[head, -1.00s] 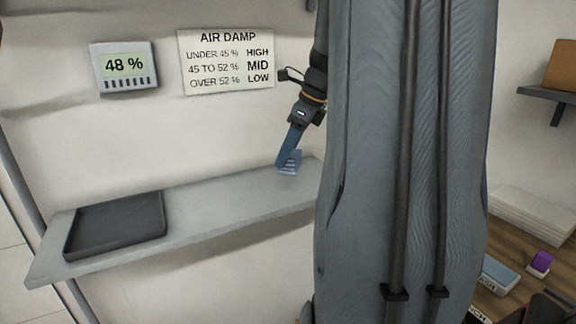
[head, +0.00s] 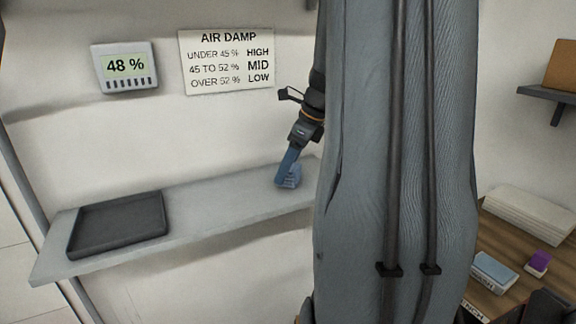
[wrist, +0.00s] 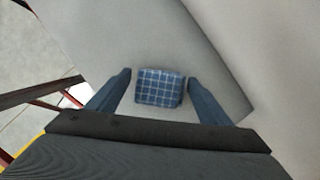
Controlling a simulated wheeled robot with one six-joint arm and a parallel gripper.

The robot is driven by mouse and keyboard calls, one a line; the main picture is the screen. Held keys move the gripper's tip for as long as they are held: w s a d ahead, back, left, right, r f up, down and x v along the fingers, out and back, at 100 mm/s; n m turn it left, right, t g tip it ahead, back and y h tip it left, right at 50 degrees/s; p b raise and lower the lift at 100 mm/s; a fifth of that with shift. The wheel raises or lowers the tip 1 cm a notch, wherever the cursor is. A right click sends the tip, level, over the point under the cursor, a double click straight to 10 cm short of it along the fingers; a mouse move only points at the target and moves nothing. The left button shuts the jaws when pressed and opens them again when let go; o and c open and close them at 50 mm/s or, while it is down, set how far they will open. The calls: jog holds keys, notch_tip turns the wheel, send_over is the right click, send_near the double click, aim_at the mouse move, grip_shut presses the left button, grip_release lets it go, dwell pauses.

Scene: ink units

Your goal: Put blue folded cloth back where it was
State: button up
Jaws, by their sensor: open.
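The blue folded cloth (wrist: 159,88) has a white check pattern and lies between my open fingers in the wrist view, with a narrow gap on each side. In the head view the cloth (head: 291,178) appears to rest on the grey shelf (head: 225,205), toward its right end beside my arm. My gripper (wrist: 157,80) is open and points down around the cloth; in the head view my gripper (head: 286,170) partly covers it.
A dark empty tray (head: 117,224) stands on the shelf's left part, with bare shelf between. A meter (head: 125,67) reading 48 % and an AIR DAMP sign (head: 228,60) hang above. A wooden bench (head: 500,270) at right holds a light blue box (head: 494,270) and a purple item (head: 537,262).

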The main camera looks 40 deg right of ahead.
jog(key=b+v, duration=0.1)
jog(key=v, duration=1.1)
jog(key=shift+b, duration=0.4)
